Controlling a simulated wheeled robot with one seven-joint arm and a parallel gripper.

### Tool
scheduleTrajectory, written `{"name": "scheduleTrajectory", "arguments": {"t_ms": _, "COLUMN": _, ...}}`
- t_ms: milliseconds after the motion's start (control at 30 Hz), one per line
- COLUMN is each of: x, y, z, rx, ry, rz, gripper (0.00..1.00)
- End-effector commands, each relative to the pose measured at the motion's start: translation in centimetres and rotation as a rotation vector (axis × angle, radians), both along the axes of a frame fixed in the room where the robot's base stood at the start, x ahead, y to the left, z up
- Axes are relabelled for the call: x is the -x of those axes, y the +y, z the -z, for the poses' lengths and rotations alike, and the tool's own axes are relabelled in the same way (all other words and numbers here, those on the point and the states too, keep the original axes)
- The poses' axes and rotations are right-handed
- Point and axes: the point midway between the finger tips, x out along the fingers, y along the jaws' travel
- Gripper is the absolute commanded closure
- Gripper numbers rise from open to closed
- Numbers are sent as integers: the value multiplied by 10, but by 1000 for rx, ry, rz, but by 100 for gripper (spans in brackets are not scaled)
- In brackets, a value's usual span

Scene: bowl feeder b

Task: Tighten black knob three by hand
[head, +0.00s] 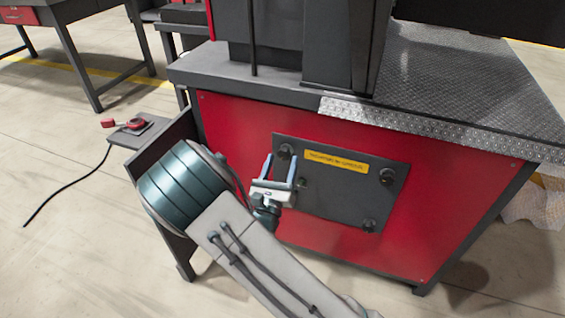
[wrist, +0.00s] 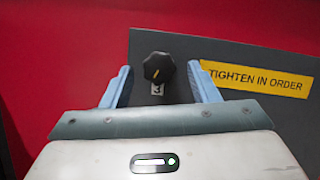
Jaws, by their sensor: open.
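Black knob three (wrist: 158,67) is a dark faceted knob with an orange pointer line, on the upper left of the grey panel (wrist: 180,47). A small label with a 3 (wrist: 157,89) sits just below it. In the head view the knob (head: 285,150) shows at the panel's upper left corner. My gripper (wrist: 159,70) is open, with one pale blue finger on each side of the knob. Gaps show between the knob and both fingers. In the head view my gripper (head: 281,162) points at this corner; I cannot tell its exact distance from the panel.
The panel is on a red cabinet (head: 240,120) and bears a yellow label (head: 337,161) reading "TIGHTEN IN ORDER". Other black knobs sit at its upper right (head: 388,175) and lower right (head: 369,225). A small side shelf (head: 138,132) with a red device stands left of my arm.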

Motion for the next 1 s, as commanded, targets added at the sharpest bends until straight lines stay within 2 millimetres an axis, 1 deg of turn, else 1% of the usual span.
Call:
{"name": "scheduleTrajectory", "arguments": {"t_ms": 100, "x": -10, "y": -2, "z": -4, "rx": -3, "ry": -2, "rz": 0, "gripper": 45}}
{"name": "scheduleTrajectory", "arguments": {"t_ms": 200, "x": -14, "y": -4, "z": -6, "rx": -1, "ry": -1, "rz": 0, "gripper": 45}}
{"name": "scheduleTrajectory", "arguments": {"t_ms": 467, "x": -15, "y": -4, "z": -7, "rx": 0, "ry": 0, "rz": 0, "gripper": 45}}
{"name": "scheduleTrajectory", "arguments": {"t_ms": 500, "x": -15, "y": -4, "z": -7, "rx": 0, "ry": 0, "rz": 0, "gripper": 51}}
{"name": "scheduleTrajectory", "arguments": {"t_ms": 567, "x": -15, "y": -4, "z": -7, "rx": 0, "ry": 0, "rz": 0, "gripper": 68}}
{"name": "scheduleTrajectory", "arguments": {"t_ms": 600, "x": -15, "y": -4, "z": -7, "rx": 0, "ry": 0, "rz": 0, "gripper": 79}}
{"name": "scheduleTrajectory", "arguments": {"t_ms": 633, "x": -15, "y": -4, "z": -7, "rx": 0, "ry": 0, "rz": 0, "gripper": 87}}
{"name": "scheduleTrajectory", "arguments": {"t_ms": 667, "x": -15, "y": -4, "z": -7, "rx": 0, "ry": 0, "rz": 0, "gripper": 90}}
{"name": "scheduleTrajectory", "arguments": {"t_ms": 1000, "x": -15, "y": -4, "z": -7, "rx": -34, "ry": -12, "rz": 0, "gripper": 90}}
